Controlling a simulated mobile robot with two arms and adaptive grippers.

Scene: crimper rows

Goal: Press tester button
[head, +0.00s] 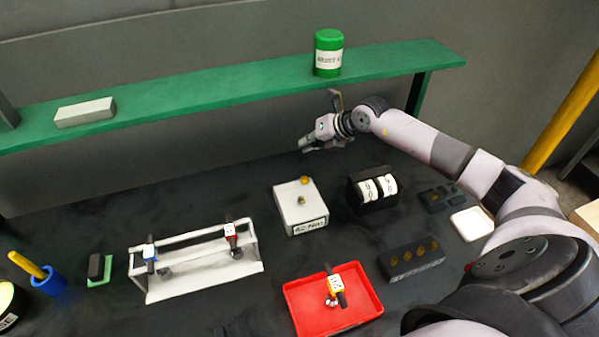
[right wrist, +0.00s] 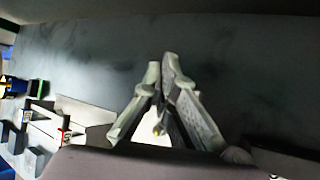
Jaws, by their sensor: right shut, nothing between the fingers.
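The tester looks to be the white box (head: 300,214) at the middle of the dark bench, with a label on its front. A round yellow knob (head: 304,180) stands at its back edge and a small brass piece (head: 301,200) on its top; I cannot tell for sure which is the button. My right gripper (head: 304,145) is shut and empty, above and behind the box, apart from it. In the right wrist view its fingertips (right wrist: 166,62) meet, and a white surface, probably the box (right wrist: 151,138), shows between the fingers. My left gripper is not in view.
A black unit with white number wheels (head: 360,203) stands right of the box. A red tray (head: 303,318) with a yellow-marked tool lies in front. A white rack (head: 190,285) holds tools at left. A green shelf (head: 220,92) with a green canister (head: 328,53) runs behind.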

